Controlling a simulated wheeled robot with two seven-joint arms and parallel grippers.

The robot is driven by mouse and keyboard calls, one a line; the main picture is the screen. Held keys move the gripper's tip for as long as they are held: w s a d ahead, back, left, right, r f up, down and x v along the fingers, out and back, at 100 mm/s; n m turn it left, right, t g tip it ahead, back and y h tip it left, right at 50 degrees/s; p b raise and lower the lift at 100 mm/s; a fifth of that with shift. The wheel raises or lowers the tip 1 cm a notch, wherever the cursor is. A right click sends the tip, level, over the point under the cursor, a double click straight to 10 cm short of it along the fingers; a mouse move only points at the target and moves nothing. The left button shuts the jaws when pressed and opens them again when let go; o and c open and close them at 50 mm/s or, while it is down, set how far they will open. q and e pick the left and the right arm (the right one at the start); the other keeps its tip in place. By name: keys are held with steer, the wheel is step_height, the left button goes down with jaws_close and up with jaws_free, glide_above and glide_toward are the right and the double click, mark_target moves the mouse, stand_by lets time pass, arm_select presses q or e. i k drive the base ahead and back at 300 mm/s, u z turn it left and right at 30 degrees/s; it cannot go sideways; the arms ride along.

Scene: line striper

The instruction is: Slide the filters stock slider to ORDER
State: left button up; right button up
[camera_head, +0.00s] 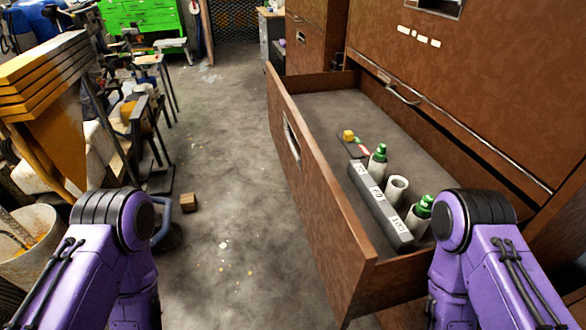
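An open brown drawer (330,215) stands right of centre. On its floor is a small dark strip (351,149) with a yellow block (348,136) near its far end and red and green marks on its right side. This looks like the stock slider; its lettering is too small to read. Beside it, a grey rack (380,207) with white labels lies along the drawer's front side. White cylinders stand next to the rack: two with green tops (379,155) (424,206) and one hollow (397,189). Only my purple arms show at the bottom; neither gripper is visible.
The brown cabinet (490,75) rises behind the drawer, with another handle (403,95) at its front. Boards, stands and a white bucket (30,240) crowd the left. A small brown block (188,202) lies on the floor. The middle floor is mostly free.

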mark_target(348, 137)
steer(key=k, duration=1)
steer(key=u, duration=2.15)
steer(key=i, duration=1.6)
steer(key=z, duration=2.95)
